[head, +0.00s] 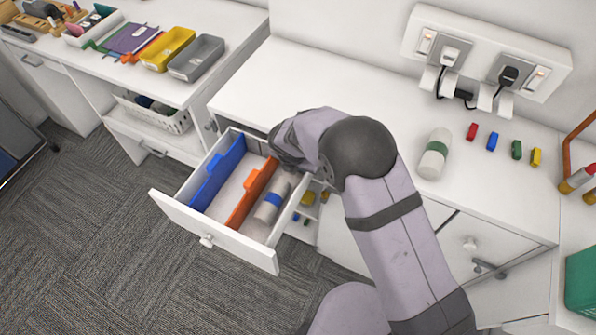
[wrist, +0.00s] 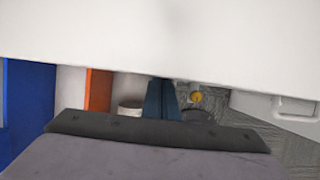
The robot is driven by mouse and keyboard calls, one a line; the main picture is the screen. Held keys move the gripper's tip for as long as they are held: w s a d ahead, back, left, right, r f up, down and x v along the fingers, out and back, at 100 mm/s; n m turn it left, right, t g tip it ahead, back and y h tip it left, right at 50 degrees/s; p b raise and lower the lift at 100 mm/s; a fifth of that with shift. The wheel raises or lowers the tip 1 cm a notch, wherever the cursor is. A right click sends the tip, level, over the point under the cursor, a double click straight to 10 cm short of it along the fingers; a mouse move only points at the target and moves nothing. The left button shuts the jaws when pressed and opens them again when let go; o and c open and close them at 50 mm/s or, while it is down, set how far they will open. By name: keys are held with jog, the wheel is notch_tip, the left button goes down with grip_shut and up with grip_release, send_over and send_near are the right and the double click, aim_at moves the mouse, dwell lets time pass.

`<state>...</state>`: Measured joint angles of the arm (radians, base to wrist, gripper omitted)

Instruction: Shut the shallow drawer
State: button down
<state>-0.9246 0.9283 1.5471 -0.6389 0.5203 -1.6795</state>
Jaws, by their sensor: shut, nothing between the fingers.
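The shallow drawer (head: 228,238) stands pulled out from the white cabinet, with a round white knob (head: 207,241) on its front. Inside are a blue divider (head: 217,173), an orange divider (head: 252,193) and a grey cylinder with a blue band (head: 271,203). My gripper is over the drawer's rear right part in the head view, its fingertips hidden by my arm. In the wrist view my gripper (wrist: 164,92) has its dark fingers together and empty. Parts of the blue divider (wrist: 28,105) and orange divider (wrist: 98,92) show left of it. I cannot tell whether it touches the drawer.
The white cabinet top (head: 300,85) carries a green-banded cylinder (head: 434,154) and several small coloured blocks. Sockets with plugs (head: 487,60) are on the wall behind. A side desk (head: 140,75) holds trays at left. Carpet (head: 90,220) before the drawer is clear.

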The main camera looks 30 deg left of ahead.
jog(key=shift+w, duration=0.9)
jog(key=shift+s, duration=0.15)
jog(key=s, duration=0.3)
jog(key=shift+s, duration=0.35)
jog(key=b+v, duration=0.2)
jog(key=v, duration=0.8)
jog(key=shift+s, duration=0.1)
